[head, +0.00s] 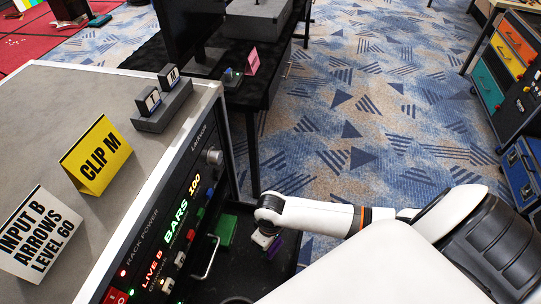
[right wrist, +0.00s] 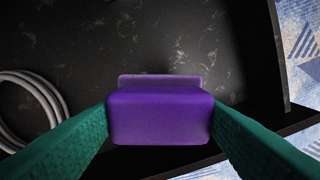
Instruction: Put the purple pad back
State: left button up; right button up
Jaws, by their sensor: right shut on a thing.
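The purple pad (right wrist: 160,115) is a small rounded block, held between the two teal fingers of my right gripper (right wrist: 160,122) in the right wrist view. A flat, paler purple strip shows along its far edge. My left gripper is not in view.
The rack panel (head: 170,235) with lit buttons stands left of my right gripper. A green block (head: 223,229) is near its lower front. A coiled grey cable (right wrist: 40,92) lies on the dark surface. A black table (head: 262,82) stands behind; patterned carpet (head: 370,110) is open to the right.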

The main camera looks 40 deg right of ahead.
notch_tip(320, 180, down, 7)
jog(key=shift+a+r+b, duration=0.1)
jog(key=shift+r+b, duration=0.05)
jog(key=shift+b, duration=0.25)
jog(key=o, duration=1)
notch_tip(320, 180, up, 12)
jog(key=shift+r+p, duration=0.1)
jog(key=shift+p, duration=0.85)
